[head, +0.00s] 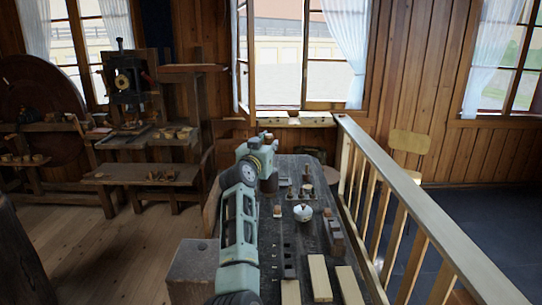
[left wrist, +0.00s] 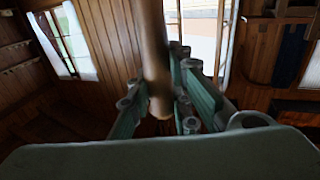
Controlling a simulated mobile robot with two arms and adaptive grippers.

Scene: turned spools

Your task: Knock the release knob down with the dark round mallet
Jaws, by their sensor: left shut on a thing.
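My left gripper (head: 264,141) reaches over the left edge of a dark workbench (head: 262,262). In the left wrist view its fingers (left wrist: 155,108) stand on both sides of a brown round wooden rod, apparently the mallet (left wrist: 153,50), and are shut on it. The rod's rounded end shows between the fingers; its other end leaves the picture at the top. In the head view a dark round part (head: 269,184) shows just below the gripper, probably the mallet. A small upright peg (head: 307,178) stands on the bench to the right; I cannot tell whether it is the release knob. My right gripper is not in view.
A white round pot (head: 303,214), a small wooden block (head: 277,211) and pale wooden strips (head: 319,278) lie on the bench. A wooden railing (head: 400,195) runs along its right side. A machine stand (head: 125,90) is at the back left, with open floor before it.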

